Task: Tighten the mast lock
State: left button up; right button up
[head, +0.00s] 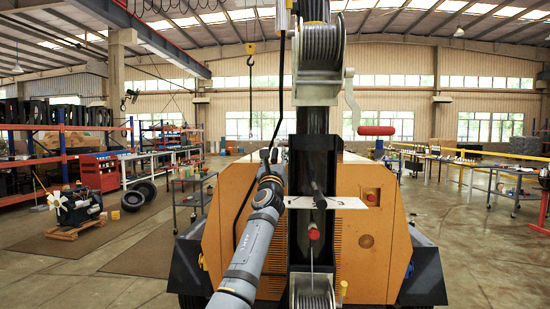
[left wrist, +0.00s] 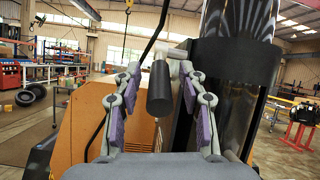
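The mast lock handle is a black cylindrical grip (left wrist: 160,85) on a light grey arm (left wrist: 177,52) that joins the black mast collar (left wrist: 238,62) in the left wrist view. My left gripper (left wrist: 157,90) is open, with purple-padded fingers on either side of the grip. Gaps show on both sides, so it does not appear clamped. In the head view my left gripper (head: 269,160) is at the left side of the black mast (head: 313,160); the lock grip is hard to make out there. My right gripper is not in view.
The winch (head: 321,45) with its red-gripped crank (head: 377,130) stands above and right of my left gripper. A white plate (head: 340,203), a black knob (head: 318,195) and a red knob (head: 313,234) are lower on the mast. The orange housing (head: 372,250) is behind.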

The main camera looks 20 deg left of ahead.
pick_arm(q)
jog(key=shift+s+f, duration=0.15)
jog(key=shift+f, duration=0.05)
jog(key=v, duration=1.1)
jog(key=shift+s, duration=0.3)
jog(key=shift+d+f, duration=0.1)
